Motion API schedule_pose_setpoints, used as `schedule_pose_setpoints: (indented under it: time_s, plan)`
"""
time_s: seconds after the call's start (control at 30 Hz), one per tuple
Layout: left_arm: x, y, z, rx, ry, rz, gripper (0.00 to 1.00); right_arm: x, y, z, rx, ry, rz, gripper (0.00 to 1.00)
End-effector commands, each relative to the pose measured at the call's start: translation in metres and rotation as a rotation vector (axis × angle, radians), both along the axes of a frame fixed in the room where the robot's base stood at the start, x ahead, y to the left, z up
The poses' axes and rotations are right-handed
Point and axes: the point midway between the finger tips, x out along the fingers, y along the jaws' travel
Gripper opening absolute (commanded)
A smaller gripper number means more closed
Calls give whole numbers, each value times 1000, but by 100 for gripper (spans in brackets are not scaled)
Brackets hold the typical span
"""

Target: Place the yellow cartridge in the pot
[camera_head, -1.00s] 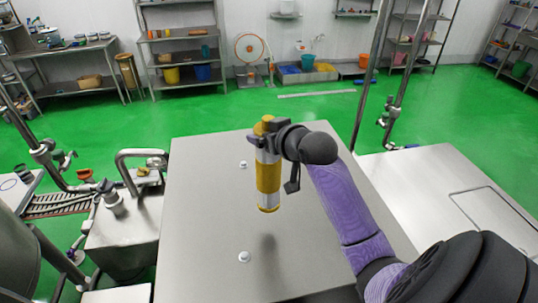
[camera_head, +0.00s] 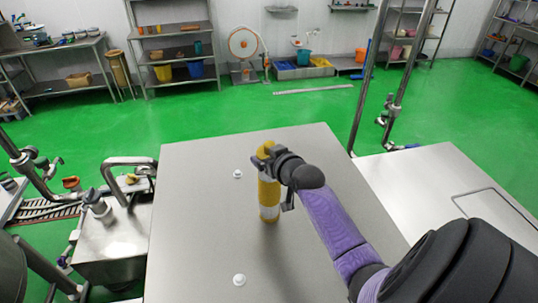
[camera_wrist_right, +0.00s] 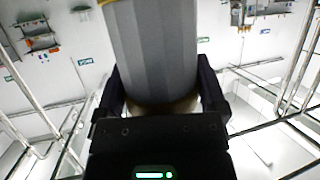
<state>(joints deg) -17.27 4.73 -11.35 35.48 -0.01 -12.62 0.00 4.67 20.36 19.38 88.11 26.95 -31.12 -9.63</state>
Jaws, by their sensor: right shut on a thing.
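The yellow cartridge (camera_head: 269,200), a yellow cylinder with a pale band, is upright over the grey metal table top (camera_head: 195,215). My right gripper (camera_head: 267,153) is shut on its upper part. In the right wrist view the cartridge (camera_wrist_right: 152,45) looks grey and ribbed, with the right gripper's fingers (camera_wrist_right: 160,92) on both sides of it. I cannot tell whether its lower end touches the table. I cannot tell which thing is the pot; no clear pot opening shows. My left gripper is not in view.
Two small white knobs stand on the table, one at the back (camera_head: 237,174) and one nearer (camera_head: 239,280). A metal box with a bent pipe (camera_head: 112,240) stands at the left. Another metal surface (camera_head: 425,175) lies at the right. Green floor (camera_head: 200,115) is open behind.

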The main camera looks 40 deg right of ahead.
Motion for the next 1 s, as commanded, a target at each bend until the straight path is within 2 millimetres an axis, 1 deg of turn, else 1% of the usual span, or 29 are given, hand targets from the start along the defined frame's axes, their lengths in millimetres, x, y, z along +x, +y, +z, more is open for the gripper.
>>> schedule_pose_setpoints:
  time_s: [0.1,0.13,0.17,0.2,0.37,0.47,0.53,0.67,0.9,1.0]
  plan:
    - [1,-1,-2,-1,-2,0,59,0,0,-3,0,-1,0,0]
    - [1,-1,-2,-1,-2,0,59,0,0,-3,0,0,0,92]
    - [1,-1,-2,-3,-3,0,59,0,0,-2,0,0,0,99]
    - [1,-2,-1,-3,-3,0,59,0,0,-2,0,0,0,100]
    - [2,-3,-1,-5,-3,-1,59,0,0,-2,0,0,0,100]
    - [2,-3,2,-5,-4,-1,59,0,0,3,1,-1,0,100]
    - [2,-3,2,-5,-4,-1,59,-7,2,4,0,-1,1,100]
    - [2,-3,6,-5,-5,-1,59,-29,7,14,-1,0,1,100]
    - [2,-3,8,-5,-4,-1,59,-81,20,33,1,2,2,100]
    - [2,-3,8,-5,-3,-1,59,-97,24,39,0,1,1,100]
